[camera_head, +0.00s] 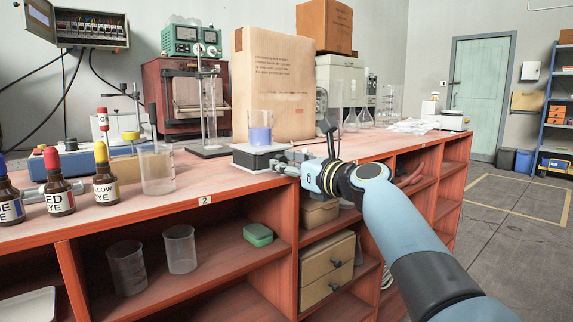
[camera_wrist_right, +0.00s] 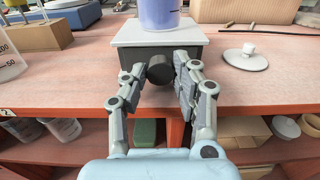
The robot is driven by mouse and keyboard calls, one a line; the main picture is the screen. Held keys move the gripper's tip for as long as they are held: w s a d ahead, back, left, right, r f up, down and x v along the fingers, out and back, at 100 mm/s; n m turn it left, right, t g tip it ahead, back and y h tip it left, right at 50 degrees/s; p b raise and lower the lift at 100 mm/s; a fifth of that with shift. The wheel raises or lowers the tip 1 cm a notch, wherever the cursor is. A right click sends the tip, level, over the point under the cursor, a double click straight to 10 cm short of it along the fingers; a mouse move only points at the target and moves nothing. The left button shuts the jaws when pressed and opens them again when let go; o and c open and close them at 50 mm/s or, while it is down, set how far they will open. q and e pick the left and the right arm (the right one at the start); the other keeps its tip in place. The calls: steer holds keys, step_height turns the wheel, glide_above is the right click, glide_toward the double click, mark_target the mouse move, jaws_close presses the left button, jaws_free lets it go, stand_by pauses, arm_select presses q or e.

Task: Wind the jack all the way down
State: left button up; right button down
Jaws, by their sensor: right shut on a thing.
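The jack (camera_head: 250,159) stands near the bench's front edge, with a pale flat top plate and a dark body; it also shows in the right wrist view (camera_wrist_right: 128,42). A beaker of blue liquid (camera_head: 261,134) stands upright on its plate. The jack's dark round knob (camera_wrist_right: 160,70) faces the front. My right gripper (camera_head: 281,163) reaches in from the right and is shut on the knob, with a finger on each side of it in the wrist view (camera_wrist_right: 161,76). The knob is hidden by the fingers in the head view. My left gripper is not in view.
A graduated beaker (camera_head: 157,171) and dye bottles (camera_head: 106,178) stand to the left on the red bench (camera_head: 204,199). A small pale lidded thing (camera_wrist_right: 240,58) lies right of the jack in the wrist view.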

steer(key=n, duration=0.4)
steer(key=c, duration=1)
jaws_free()
steer(key=v, duration=1.2)
